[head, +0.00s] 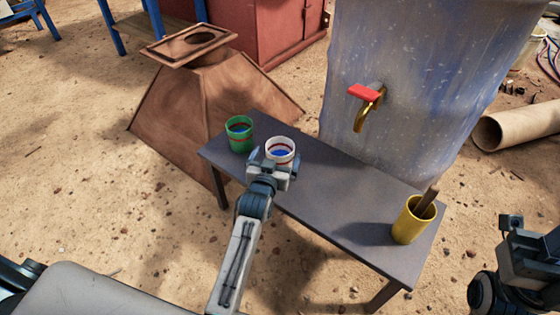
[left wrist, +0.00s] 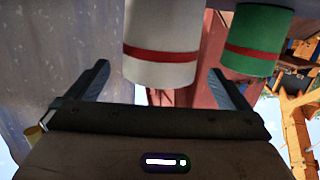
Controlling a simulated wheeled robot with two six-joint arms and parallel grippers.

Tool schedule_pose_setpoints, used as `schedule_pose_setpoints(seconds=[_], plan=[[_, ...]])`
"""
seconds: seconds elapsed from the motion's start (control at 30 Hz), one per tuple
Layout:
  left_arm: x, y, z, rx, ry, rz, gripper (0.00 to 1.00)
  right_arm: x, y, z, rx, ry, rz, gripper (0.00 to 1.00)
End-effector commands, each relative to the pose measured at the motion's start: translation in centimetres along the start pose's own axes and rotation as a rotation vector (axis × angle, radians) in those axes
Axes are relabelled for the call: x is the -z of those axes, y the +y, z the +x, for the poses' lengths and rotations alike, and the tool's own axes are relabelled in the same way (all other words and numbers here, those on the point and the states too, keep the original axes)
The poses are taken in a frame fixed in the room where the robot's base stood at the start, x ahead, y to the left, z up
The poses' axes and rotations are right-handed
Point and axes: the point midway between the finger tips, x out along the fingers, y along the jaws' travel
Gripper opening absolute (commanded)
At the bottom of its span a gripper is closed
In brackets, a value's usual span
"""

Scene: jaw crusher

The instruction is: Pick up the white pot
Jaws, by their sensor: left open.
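The white pot (head: 281,144) has a red band and blue inside, and stands upright on the dark bench near its far left end. My left gripper (head: 273,160) is open at the pot's near side, with its fingers toward it. In the left wrist view, the white pot (left wrist: 162,45) shows between the two spread fingers of my left gripper (left wrist: 159,70). I cannot tell whether a finger touches it. The pot's lower near side is hidden by the gripper in the head view. Part of my right arm, with its gripper (head: 492,255), shows at the lower right, away from the bench.
A green pot (head: 239,135) stands close left of the white pot; it also shows in the left wrist view (left wrist: 257,40). A yellow cup (head: 408,226) with a brown stick stands at the bench's (head: 335,205) right end. Behind is a large blue-grey tank (head: 410,90) with a red-handled tap (head: 366,100).

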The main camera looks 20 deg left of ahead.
Motion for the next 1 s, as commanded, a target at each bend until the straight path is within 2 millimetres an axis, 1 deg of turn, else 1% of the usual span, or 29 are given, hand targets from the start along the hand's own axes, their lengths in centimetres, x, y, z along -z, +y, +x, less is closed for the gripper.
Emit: schedule_pose_setpoints(seconds=[0.03, 0.1, 0.23, 0.37, 0.57, 0.6, 0.67, 0.8, 0.87, 1.0], plan=[[-0.3, 0.0, 0.9, 0.000, 0.002, 0.001, 1.00, 0.0, 0.0, -0.7, -0.004, 0.002, -0.003, 0.36], [-0.3, 0.0, 1.9, 0.000, 0.002, 0.002, 1.00, -0.1, -0.1, -1.2, -0.010, 0.005, -0.008, 0.36], [-0.1, 0.0, 3.6, -0.001, 0.002, 0.001, 1.00, -0.2, -0.1, -1.5, -0.019, 0.011, -0.015, 0.36], [0.0, 0.0, 4.3, -0.001, 0.000, 0.001, 1.00, -0.2, -0.1, -1.6, -0.019, 0.011, -0.018, 0.36], [0.1, 0.0, 4.3, -0.001, -0.001, 0.000, 1.00, -0.1, -0.1, -1.4, -0.020, 0.011, -0.018, 0.36], [0.1, 0.0, 4.3, -0.001, -0.001, 0.001, 0.96, -0.1, -0.1, -1.4, -0.020, 0.011, -0.018, 0.36], [0.1, 0.0, 4.3, -0.001, -0.001, 0.000, 0.84, -0.1, -0.1, -1.4, -0.020, 0.011, -0.018, 0.36], [0.1, 0.0, 4.3, -0.001, -0.001, 0.000, 0.57, -0.1, -0.1, -1.4, -0.021, 0.012, -0.017, 0.36], [0.0, 0.0, 4.3, -0.001, -0.001, 0.000, 0.45, -0.1, -0.1, -1.4, -0.021, 0.012, -0.017, 0.36], [0.1, 0.0, 4.3, -0.001, 0.001, 0.000, 0.44, -0.1, -0.1, -1.4, -0.022, 0.012, -0.017, 0.36]])
